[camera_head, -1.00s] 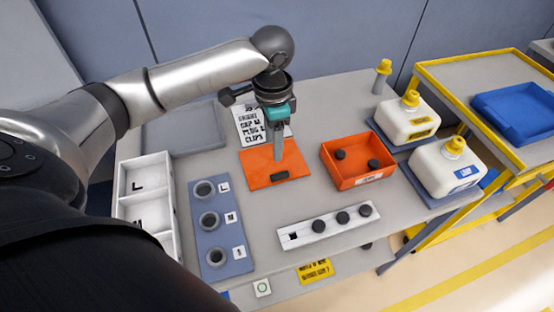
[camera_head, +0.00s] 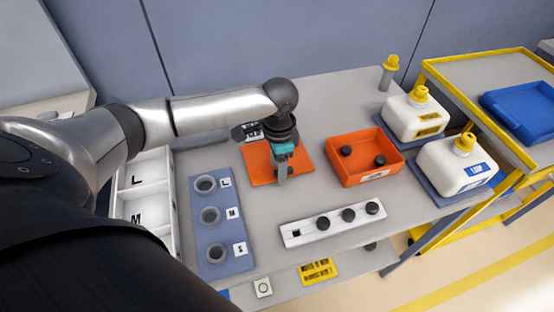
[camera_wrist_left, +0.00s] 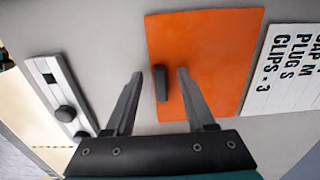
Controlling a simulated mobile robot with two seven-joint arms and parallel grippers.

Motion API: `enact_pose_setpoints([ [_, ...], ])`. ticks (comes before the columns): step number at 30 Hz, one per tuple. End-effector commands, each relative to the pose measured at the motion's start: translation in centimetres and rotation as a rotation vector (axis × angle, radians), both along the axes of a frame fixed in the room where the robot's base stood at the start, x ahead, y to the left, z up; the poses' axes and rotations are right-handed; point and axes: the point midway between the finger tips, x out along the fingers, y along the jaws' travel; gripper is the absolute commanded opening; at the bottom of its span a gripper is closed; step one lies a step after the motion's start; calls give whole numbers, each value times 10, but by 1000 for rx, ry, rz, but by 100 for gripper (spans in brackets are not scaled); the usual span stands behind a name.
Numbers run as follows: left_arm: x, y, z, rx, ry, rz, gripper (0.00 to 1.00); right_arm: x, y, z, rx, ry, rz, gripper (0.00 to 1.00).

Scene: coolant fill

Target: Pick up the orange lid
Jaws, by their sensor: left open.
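The orange lid (camera_head: 257,166) is a flat square plate lying on the grey table, with a small black handle (camera_wrist_left: 161,84) on it. My left gripper (camera_head: 281,180) points down over the lid and hides the handle in the head view. In the left wrist view the left gripper (camera_wrist_left: 159,74) is open, with the black handle showing between its two fingers, apart from both. The lid also shows in the wrist view (camera_wrist_left: 212,65). My right gripper is not in view.
An orange bin (camera_head: 345,170) with black knobs stands right of the lid. A white strip (camera_head: 300,232) with black knobs lies in front. A blue-grey board (camera_head: 222,239) with rings is to the left. White jugs (camera_head: 410,125) stand at the right.

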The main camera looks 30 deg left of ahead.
Motion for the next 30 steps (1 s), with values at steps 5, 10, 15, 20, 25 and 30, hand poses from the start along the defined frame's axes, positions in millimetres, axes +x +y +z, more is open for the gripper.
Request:
enact_pose_setpoints([
  [5,0,0,1,-1,-1,0,48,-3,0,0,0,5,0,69],
  [10,0,0,1,-1,-1,0,29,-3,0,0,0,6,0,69],
  [15,0,0,1,-1,-1,0,10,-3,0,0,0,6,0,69],
  [20,0,0,1,-1,-1,0,0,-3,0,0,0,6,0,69],
  [25,0,0,1,-1,-1,0,0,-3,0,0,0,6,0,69],
  [30,1,0,2,-1,-2,0,0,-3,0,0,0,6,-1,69],
])
